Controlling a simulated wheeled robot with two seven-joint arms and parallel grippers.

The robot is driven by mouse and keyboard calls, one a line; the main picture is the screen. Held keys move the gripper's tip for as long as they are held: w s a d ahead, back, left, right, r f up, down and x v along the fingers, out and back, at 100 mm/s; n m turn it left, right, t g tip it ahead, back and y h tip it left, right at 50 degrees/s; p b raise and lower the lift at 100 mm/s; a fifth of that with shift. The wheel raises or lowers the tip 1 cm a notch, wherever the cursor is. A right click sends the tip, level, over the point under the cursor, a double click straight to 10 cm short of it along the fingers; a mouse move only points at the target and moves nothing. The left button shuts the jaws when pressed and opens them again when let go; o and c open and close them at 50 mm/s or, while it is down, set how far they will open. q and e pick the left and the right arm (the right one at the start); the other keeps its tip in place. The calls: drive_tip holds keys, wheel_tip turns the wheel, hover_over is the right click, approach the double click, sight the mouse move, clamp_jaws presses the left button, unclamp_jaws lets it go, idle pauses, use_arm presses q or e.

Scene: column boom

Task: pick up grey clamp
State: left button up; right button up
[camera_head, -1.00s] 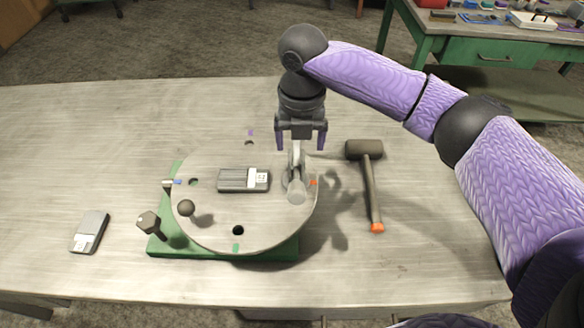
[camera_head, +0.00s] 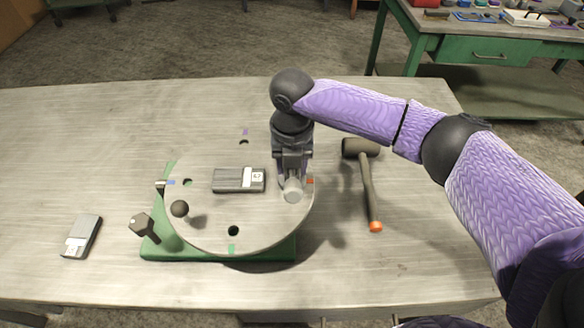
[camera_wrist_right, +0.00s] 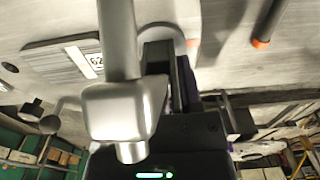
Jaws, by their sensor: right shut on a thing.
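The grey clamp (camera_head: 293,189) stands at the right side of the round turntable plate, near its orange mark. My right gripper (camera_head: 293,174) is lowered over it from above, with its fingers around the clamp. It is shut on the clamp, whose rounded end sticks out toward the front. In the right wrist view the clamp (camera_wrist_right: 120,105) fills the middle, close to the camera, and hides part of the fingers. My left gripper is not in view.
The round plate (camera_head: 205,225) sits on a green base (camera_head: 180,251) and carries a dark labelled block (camera_head: 238,180) and a black knob (camera_head: 180,209). A mallet (camera_head: 367,190) lies to the right. Another block (camera_head: 82,237) lies at the left. Table at far left is clear.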

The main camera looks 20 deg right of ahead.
clamp_jaws()
drive_tip(key=shift+r, duration=0.25)
wheel_tip(320, 180, up, 9)
drive_tip(key=shift+r+p, duration=0.1)
drive_tip(key=shift+p, duration=1.05)
drive_tip(key=shift+r, duration=0.25)
